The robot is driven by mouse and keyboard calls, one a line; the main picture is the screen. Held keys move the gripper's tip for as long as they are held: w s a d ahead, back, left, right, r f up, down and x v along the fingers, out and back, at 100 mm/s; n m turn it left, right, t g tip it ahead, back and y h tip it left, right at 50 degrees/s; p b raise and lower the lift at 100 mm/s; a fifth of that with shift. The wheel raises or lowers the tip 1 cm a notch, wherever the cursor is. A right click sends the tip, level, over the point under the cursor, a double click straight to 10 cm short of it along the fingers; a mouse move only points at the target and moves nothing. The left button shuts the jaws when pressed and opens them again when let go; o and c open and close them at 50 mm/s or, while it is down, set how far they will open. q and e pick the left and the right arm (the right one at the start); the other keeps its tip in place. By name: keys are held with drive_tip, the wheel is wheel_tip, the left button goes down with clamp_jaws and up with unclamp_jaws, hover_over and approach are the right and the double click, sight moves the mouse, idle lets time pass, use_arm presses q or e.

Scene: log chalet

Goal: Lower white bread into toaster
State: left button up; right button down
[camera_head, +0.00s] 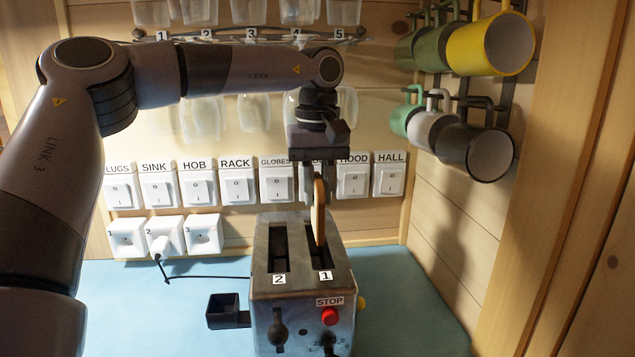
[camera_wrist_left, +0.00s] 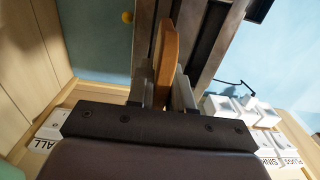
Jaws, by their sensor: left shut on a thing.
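My left gripper (camera_head: 314,190) comes down from above and is shut on a slice of white bread (camera_head: 319,212), held upright and seen nearly edge-on. The bread has a brown crust and also shows between the fingers in the left wrist view (camera_wrist_left: 168,52). The metal toaster (camera_head: 302,284) stands on the blue counter, with slot 2 (camera_head: 279,247) on the left and slot 1 (camera_head: 320,262) on the right. The bread's lower edge is at the far part of slot 1; I cannot tell how far inside it is. My right gripper is not in view.
Labelled switches (camera_head: 238,186) and numbered sockets (camera_head: 204,234) line the wall behind the toaster. Mugs (camera_head: 476,150) hang at the right and glasses (camera_head: 247,110) hang at the back. The blue counter (camera_head: 405,300) is clear right of the toaster.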

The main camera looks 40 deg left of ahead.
use_arm(q)
drive_tip(key=shift+f+b, duration=1.6)
drive_tip(key=shift+f, duration=1.6)
drive_tip(key=o, duration=0.8)
wheel_tip(320, 180, up, 7)
drive_tip(key=shift+r, duration=0.1)
